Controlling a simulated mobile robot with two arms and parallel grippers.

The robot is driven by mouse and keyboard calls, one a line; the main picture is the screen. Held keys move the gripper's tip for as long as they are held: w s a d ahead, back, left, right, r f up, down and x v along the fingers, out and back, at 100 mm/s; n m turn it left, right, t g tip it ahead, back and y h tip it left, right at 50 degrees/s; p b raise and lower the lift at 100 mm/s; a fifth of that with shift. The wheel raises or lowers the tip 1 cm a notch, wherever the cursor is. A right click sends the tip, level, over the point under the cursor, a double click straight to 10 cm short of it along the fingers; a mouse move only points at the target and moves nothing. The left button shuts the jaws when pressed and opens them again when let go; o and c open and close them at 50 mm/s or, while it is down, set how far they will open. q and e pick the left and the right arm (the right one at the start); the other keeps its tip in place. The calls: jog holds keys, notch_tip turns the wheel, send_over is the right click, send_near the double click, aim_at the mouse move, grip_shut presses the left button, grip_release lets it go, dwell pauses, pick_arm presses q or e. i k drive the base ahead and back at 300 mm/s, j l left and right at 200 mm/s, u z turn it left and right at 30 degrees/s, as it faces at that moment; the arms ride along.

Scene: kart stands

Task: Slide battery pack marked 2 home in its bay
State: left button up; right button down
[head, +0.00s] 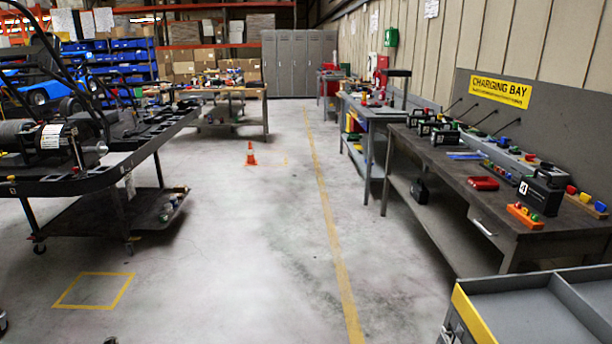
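A black battery pack (541,194) with a handle and a white mark stands at the near end of the charging bench on the right; I cannot read its number surely. More black packs with white marks, such as this pack (446,134), stand farther along the same bench. A kart frame (95,160) sits on a wheeled stand at the left, with a motor-like unit (50,137) on it. I cannot make out a battery bay or its marking on the kart. Neither of my grippers shows in the head view.
The charging bench (505,228) runs along the right wall under a yellow sign (500,91). A grey cart (520,312) with a yellow edge stands at the bottom right. An orange cone (251,154) stands on the floor ahead.

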aim_at(425, 128)
jog(key=i, duration=1.2)
jog(key=i+j, duration=0.1)
jog(key=i, duration=1.05)
jog(key=i+l+z, duration=0.2)
jog(key=i, duration=0.4)
jog(key=i+j+z, duration=0.2)
jog(key=i, duration=0.4)
jog(key=i+z, duration=0.2)
jog(key=i, duration=0.4)
jog(key=i+j+z, duration=0.15)
jog(key=i, duration=0.45)
